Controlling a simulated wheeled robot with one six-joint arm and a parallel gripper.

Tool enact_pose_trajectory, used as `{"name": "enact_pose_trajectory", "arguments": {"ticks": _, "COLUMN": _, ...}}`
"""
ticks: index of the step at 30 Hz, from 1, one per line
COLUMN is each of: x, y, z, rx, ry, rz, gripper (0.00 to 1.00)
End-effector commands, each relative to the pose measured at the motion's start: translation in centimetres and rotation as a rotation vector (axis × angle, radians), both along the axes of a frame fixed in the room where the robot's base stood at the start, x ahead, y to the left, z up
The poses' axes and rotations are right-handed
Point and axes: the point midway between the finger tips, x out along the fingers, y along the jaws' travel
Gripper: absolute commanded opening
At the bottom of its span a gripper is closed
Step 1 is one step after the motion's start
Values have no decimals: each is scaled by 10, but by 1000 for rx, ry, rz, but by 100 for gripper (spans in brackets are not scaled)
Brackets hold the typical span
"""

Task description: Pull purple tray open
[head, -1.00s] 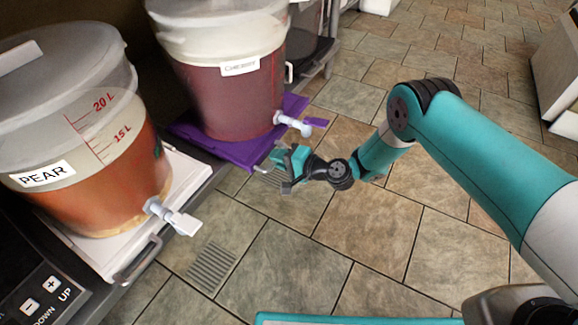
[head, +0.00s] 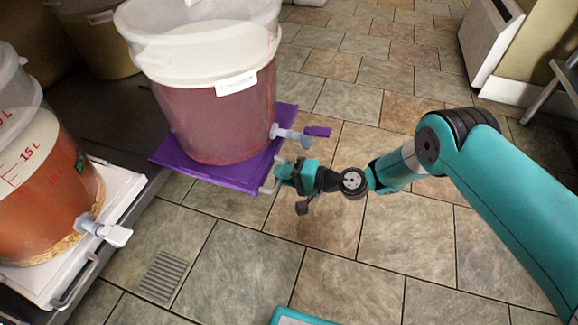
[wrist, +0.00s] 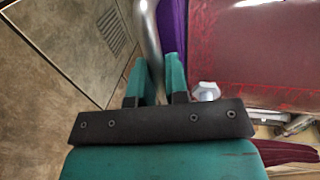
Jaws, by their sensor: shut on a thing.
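The purple tray (head: 228,177) carries a large bucket (head: 215,110) of dark red liquid with a white lid. The tray juts out from the dark shelf over the tiled floor. Its metal handle (head: 267,187) is at the right, front side. My gripper (head: 281,174) is at this handle. In the wrist view the handle bar (wrist: 148,32) runs between the two fingers of my gripper (wrist: 156,82), which are shut on it. A strip of the purple tray (wrist: 173,30) shows beside the bar, with the red bucket (wrist: 255,50) to the right.
A white tray (head: 118,190) with an orange-filled bucket (head: 45,185) stands at the left. Another bucket (head: 100,40) is behind. Open tiled floor lies to the right.

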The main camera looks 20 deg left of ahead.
Motion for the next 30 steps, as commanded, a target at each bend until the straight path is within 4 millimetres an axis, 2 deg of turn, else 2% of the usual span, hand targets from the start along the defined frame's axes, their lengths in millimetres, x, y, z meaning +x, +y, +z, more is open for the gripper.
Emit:
{"name": "enact_pose_trajectory", "arguments": {"ticks": 13, "x": 0, "y": -2, "z": -2, "rx": -6, "ry": -6, "rz": 0, "gripper": 0}}
{"name": "enact_pose_trajectory", "arguments": {"ticks": 14, "x": 0, "y": -2, "z": -2, "rx": -5, "ry": -6, "rz": 0, "gripper": 22}}
{"name": "enact_pose_trajectory", "arguments": {"ticks": 16, "x": 0, "y": -2, "z": -2, "rx": -5, "ry": -5, "rz": 1, "gripper": 38}}
{"name": "enact_pose_trajectory", "arguments": {"ticks": 30, "x": -2, "y": -2, "z": 0, "rx": -3, "ry": -2, "rz": 6, "gripper": 39}}
